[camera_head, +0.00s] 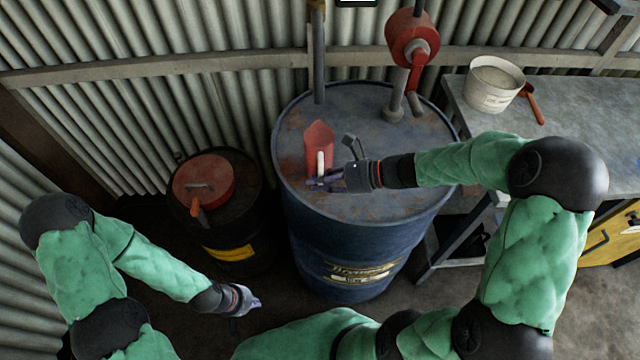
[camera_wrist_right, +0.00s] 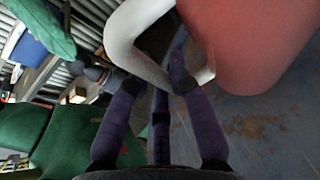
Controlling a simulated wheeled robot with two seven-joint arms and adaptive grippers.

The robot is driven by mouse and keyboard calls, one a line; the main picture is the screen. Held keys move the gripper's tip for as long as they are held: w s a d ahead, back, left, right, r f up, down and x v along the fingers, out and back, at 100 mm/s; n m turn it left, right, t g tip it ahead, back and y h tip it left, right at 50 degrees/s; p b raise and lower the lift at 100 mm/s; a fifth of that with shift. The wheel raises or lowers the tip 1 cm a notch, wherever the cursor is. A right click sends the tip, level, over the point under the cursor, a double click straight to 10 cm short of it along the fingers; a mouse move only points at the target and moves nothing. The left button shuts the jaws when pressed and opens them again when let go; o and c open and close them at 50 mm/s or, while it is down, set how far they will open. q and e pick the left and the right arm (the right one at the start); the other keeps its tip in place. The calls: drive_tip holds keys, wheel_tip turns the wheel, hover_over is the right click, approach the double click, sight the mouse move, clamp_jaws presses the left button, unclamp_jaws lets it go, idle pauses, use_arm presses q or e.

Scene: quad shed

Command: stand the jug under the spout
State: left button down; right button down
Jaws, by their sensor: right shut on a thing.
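The red jug (camera_head: 319,143) with a white handle (camera_head: 320,163) is upright over the left part of the blue drum's top (camera_head: 365,125). I cannot tell if its base touches the drum. My right gripper (camera_head: 322,183) is shut on the jug's handle, at the jug's near side. In the right wrist view the fingers close around the white handle (camera_wrist_right: 135,45), beside the red jug wall (camera_wrist_right: 260,45). A red pump (camera_head: 412,40) with a downward spout (camera_head: 414,103) stands at the drum's back right, apart from the jug. My left gripper (camera_head: 246,302) is low, away from the jug; its fingers are too small to read.
A grey vertical pipe (camera_head: 319,60) rises behind the jug. A workbench (camera_head: 580,110) at right bears a white bucket (camera_head: 493,85) and an orange-handled tool (camera_head: 533,103). Drum-top space between jug and pump is clear.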

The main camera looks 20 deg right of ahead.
drive_tip(key=shift+f, duration=0.15)
drive_tip(key=shift+f, duration=0.1)
drive_tip(key=c, duration=1.1)
unclamp_jaws()
drive_tip(key=shift+r, duration=0.3)
drive_tip(key=p+v, duration=0.3)
drive_tip(key=v, duration=0.9)
drive_tip(key=shift+s+f+p, duration=0.1)
drive_tip(key=shift+f+p, duration=0.05)
drive_tip(key=shift+p, duration=0.25)
